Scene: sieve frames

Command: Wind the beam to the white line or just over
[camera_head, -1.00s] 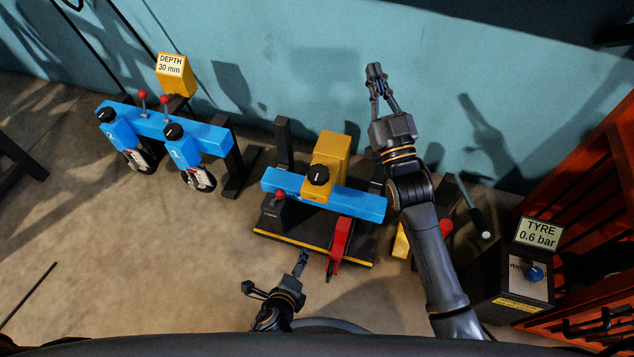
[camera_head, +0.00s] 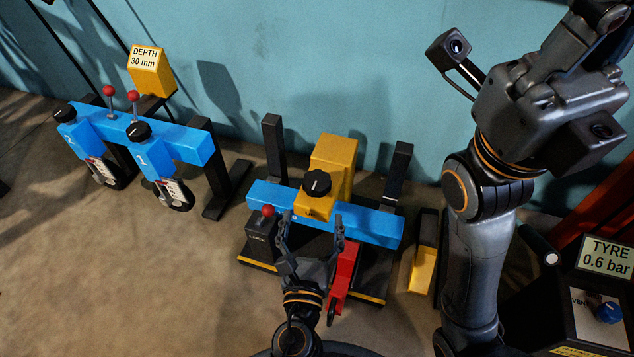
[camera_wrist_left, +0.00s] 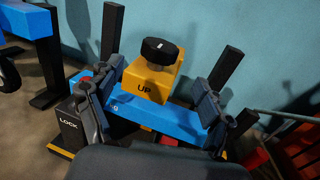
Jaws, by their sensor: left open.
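The blue beam (camera_head: 376,227) lies across a black stand with dark uprights. A yellow housing (camera_head: 335,160) with a black knob (camera_head: 316,183) sits at its middle. In the left wrist view the housing (camera_wrist_left: 156,82) reads "UP". A block (camera_head: 260,232) with a red ball, marked "LOCK" in the left wrist view (camera_wrist_left: 70,127), stands at the left. A red lever (camera_head: 344,273) is at the front. My left gripper (camera_head: 312,216) is open, its fingers spread in front of the beam, below the knob. My right gripper is at the upper right, its fingertips cut off.
At the left, another blue beam (camera_head: 190,143) carries two numbered units, with a "DEPTH 30 mm" sign (camera_head: 147,66) behind. A "TYRE 0.6 bar" sign (camera_head: 606,257) and blue knob (camera_head: 608,312) are at the lower right. A yellow block (camera_head: 423,270) lies right of the stand. Floor is clear at front left.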

